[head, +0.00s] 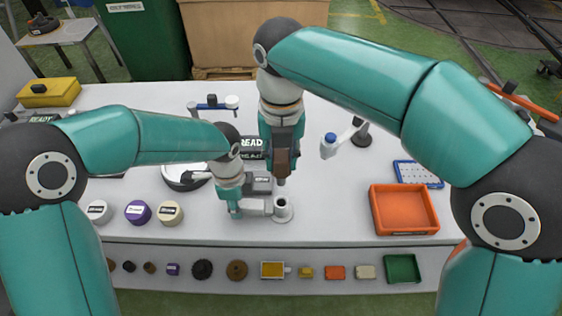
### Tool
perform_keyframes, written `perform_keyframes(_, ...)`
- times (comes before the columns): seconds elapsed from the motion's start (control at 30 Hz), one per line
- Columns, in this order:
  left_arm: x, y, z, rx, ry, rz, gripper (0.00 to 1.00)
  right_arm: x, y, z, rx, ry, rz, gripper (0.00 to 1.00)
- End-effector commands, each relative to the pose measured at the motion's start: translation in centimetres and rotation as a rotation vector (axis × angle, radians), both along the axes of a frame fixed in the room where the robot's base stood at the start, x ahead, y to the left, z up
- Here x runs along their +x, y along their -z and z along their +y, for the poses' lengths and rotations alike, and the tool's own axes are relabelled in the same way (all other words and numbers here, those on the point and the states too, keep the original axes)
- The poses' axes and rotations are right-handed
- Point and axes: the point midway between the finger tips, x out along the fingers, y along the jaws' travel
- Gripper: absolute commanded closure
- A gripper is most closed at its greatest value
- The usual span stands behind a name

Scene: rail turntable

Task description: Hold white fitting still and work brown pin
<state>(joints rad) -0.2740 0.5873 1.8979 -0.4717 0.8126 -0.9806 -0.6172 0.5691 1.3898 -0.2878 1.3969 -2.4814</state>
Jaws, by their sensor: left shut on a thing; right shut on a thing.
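My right gripper (282,150) comes down from above and is shut on the brown pin (281,164). The pin is held roughly upright over the fitting's opening, and its lower end appears just above it. The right gripper's fingers partly hide the pin.
An orange tray (404,232) is at the right, with a blue-white rack (418,174) behind it. White, purple and cream round pieces (138,212) stand at the left. A grey block (259,184) is close behind the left gripper. Table between fitting and orange tray is clear.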

Motion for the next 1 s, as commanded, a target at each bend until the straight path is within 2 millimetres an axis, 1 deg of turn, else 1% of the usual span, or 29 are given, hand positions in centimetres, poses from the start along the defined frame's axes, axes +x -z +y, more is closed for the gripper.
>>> perform_keyframes(0.1, 0.0, 0.0, 0.0, 0.000, 0.000, 0.000, 1.00, 0.0, -0.4, 0.0, 0.001, 0.000, -0.002, 1.00)
perform_keyframes(0.3, 0.0, 0.0, 0.0, 0.000, 0.000, 0.000, 1.00, 0.0, -0.4, 0.0, 0.001, 0.000, -0.001, 1.00)
perform_keyframes(0.33, 0.0, 0.0, 0.0, 0.000, 0.000, 0.000, 0.66, 0.0, -0.4, 0.0, 0.001, 0.000, -0.001, 1.00)
perform_keyframes(0.4, 0.0, 0.0, 0.0, 0.000, 0.000, 0.000, 0.55, 0.0, -0.4, 0.0, 0.001, 0.000, -0.001, 1.00)
perform_keyframes(0.5, 0.0, 0.0, 0.0, 0.000, 0.000, 0.000, 0.40, 0.0, -0.4, 0.0, 0.001, 0.000, -0.001, 1.00)
perform_keyframes(0.83, 0.0, -0.2, 0.0, 0.000, 0.000, -0.001, 0.40, 0.0, -0.4, 0.0, 0.001, 0.000, -0.001, 1.00)
perform_keyframes(0.93, 0.1, -0.8, 0.0, 0.000, -0.001, -0.002, 0.40, 0.0, -0.4, 0.0, 0.001, 0.000, -0.001, 1.00)
perform_keyframes(1.0, 0.1, -1.6, 0.0, -0.001, -0.001, -0.003, 0.40, 0.0, -0.4, 0.0, 0.001, 0.000, -0.001, 1.00)
